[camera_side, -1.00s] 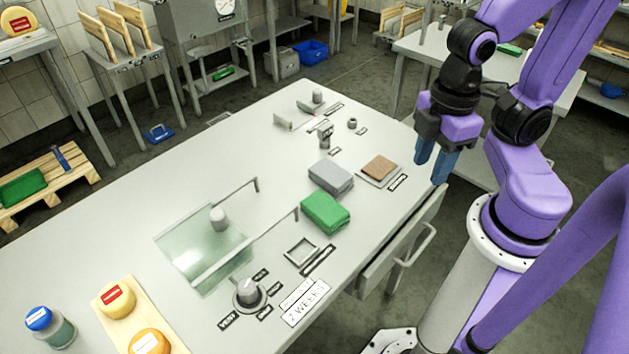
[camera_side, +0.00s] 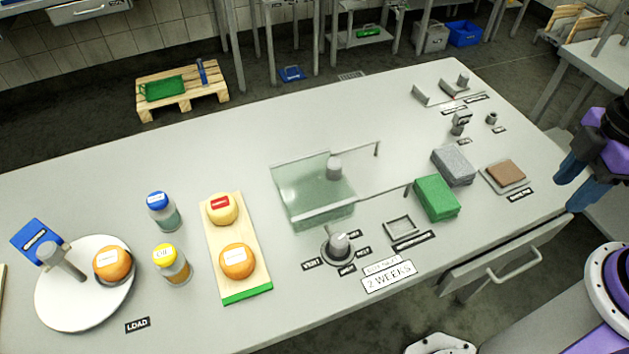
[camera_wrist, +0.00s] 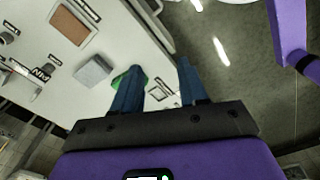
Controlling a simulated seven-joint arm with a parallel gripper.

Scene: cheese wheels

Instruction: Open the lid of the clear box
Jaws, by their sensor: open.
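The clear box (camera_side: 305,205) is a low, greenish see-through box on the grey table in the side view. A grey knob (camera_side: 334,168) stands upright on its clear lid, which appears to lie over the box; its exact edges are hard to make out. Thin rails with short posts run from the box to the right. My gripper (camera_side: 577,182) is at the right edge of the side view, beyond the table's right side and far from the box. In the wrist view, its blue fingers (camera_wrist: 160,80) are apart with nothing between them. The box is not clearly visible there.
A green sponge (camera_side: 437,198) and a grey sponge (camera_side: 453,166) lie between my gripper and the box. A brown pad (camera_side: 507,172) is nearer my gripper. A dial (camera_side: 338,246) stands in front of the box. A board (camera_side: 243,275) with cheese wheels lies left. The table behind the box is clear.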

